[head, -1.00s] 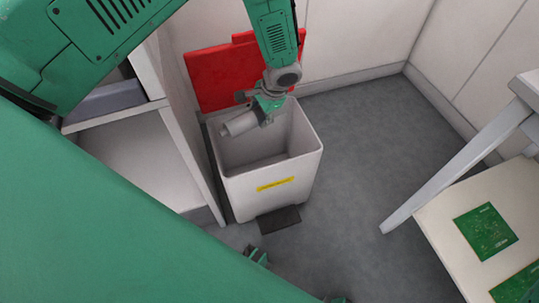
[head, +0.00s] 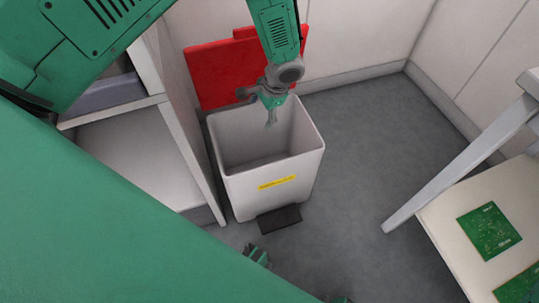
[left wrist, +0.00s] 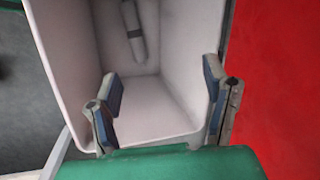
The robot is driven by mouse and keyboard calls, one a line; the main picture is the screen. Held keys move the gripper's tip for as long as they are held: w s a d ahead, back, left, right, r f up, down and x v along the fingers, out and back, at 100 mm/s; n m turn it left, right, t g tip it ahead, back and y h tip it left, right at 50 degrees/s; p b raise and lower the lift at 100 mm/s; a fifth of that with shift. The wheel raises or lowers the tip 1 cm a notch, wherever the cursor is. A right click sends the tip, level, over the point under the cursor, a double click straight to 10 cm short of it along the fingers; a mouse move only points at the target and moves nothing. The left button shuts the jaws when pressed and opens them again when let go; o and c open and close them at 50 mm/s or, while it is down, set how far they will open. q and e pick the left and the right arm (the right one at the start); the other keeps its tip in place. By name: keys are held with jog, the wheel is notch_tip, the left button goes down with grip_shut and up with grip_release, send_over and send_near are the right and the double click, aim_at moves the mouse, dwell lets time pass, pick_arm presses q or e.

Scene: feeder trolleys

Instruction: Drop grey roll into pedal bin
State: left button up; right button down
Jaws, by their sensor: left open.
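The pedal bin (head: 245,195) is a white open-topped bin with a yellow label and a dark pedal (head: 280,219) at its foot. My left gripper (head: 270,118) is over the bin's mouth, pointing down into it, with nothing in it. In the left wrist view my left gripper (left wrist: 160,92) shows its two fingers wide apart and empty. The grey roll (left wrist: 133,30) is inside the bin, below and apart from the fingers. I cannot tell whether it lies flat or leans on a wall. The head view does not show the roll. My right gripper cannot be made out.
The red lid (head: 220,75) stands raised behind the bin. A white shelf unit (head: 140,155) is close on the left. At right a pale board (head: 455,225) carries green circuit boards (head: 488,231), beside a grey leg (head: 455,165). Grey floor (head: 365,145) between is clear.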

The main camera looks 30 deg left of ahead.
pick_arm(q)
jog(key=v, duration=1)
jog(key=shift+d+r, duration=0.25)
